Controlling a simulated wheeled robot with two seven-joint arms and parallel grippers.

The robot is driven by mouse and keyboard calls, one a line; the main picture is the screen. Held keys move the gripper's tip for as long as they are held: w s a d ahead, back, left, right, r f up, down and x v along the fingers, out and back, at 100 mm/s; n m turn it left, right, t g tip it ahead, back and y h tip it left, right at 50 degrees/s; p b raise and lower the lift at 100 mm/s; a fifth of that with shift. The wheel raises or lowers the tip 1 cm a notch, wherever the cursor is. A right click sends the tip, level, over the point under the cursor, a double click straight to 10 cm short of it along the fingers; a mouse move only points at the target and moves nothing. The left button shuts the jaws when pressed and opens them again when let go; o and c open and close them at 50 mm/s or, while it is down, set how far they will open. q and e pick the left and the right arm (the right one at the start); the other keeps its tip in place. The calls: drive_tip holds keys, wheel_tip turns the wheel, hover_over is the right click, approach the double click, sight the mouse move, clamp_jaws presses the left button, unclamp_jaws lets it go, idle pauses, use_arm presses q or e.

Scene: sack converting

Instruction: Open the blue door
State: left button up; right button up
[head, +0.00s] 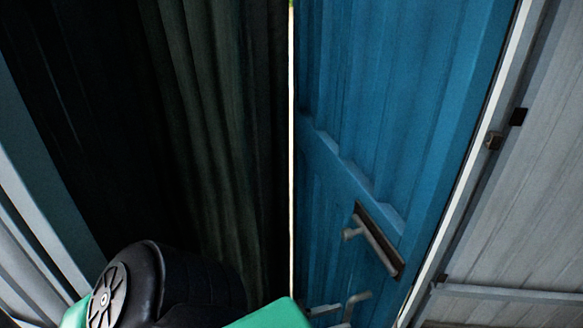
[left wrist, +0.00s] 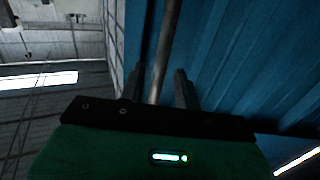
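The blue door (head: 375,100) fills the right middle of the head view, with a thin bright slit along its left edge. A metal handle (head: 378,240) on a dark plate is on it, and another metal lever (head: 350,308) shows lower down, cut by the frame edge. My left arm comes in at the bottom left; its fingers are not clear in the head view. In the left wrist view my left gripper (left wrist: 160,88) is open, its two dark fingers on either side of a metal bar (left wrist: 168,45), with gaps visible. The blue door (left wrist: 245,60) is beside it. My right gripper is out of view.
A dark ribbed panel (head: 190,90) stands left of the slit. A pale frame post (head: 490,120) and a grey ribbed wall (head: 525,220) are right of the door. A roof with a bright strip (left wrist: 40,80) shows in the left wrist view.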

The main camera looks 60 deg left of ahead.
use_arm(q)
drive_tip(key=b+v, duration=0.1)
drive_tip(key=v, duration=0.9)
drive_tip(key=shift+s+b, duration=0.2)
drive_tip(key=shift+b, duration=0.15)
drive_tip(key=s+a+f+n+g+y, duration=0.1)
drive_tip(key=s+f+g+y, duration=0.2)
drive_tip(key=f, duration=1.5)
drive_tip(key=s+a+f+n+g+y, duration=0.15)
drive_tip(key=f+g, duration=0.25)
drive_tip(key=f, duration=1.3)
drive_tip(key=s+d+f+g, duration=0.3)
drive_tip(key=f, duration=0.5)
drive_tip(key=s+d+f+m+g, duration=0.1)
drive_tip(key=s+d+f+g, duration=0.2)
drive_tip(key=f, duration=0.5)
drive_tip(key=s+d+f+g, duration=0.3)
drive_tip(key=s+f, duration=0.2)
drive_tip(key=f, duration=0.3)
drive_tip(key=shift+m, duration=0.35)
drive_tip(key=shift+s+y, duration=0.2)
drive_tip(key=shift+y, duration=0.05)
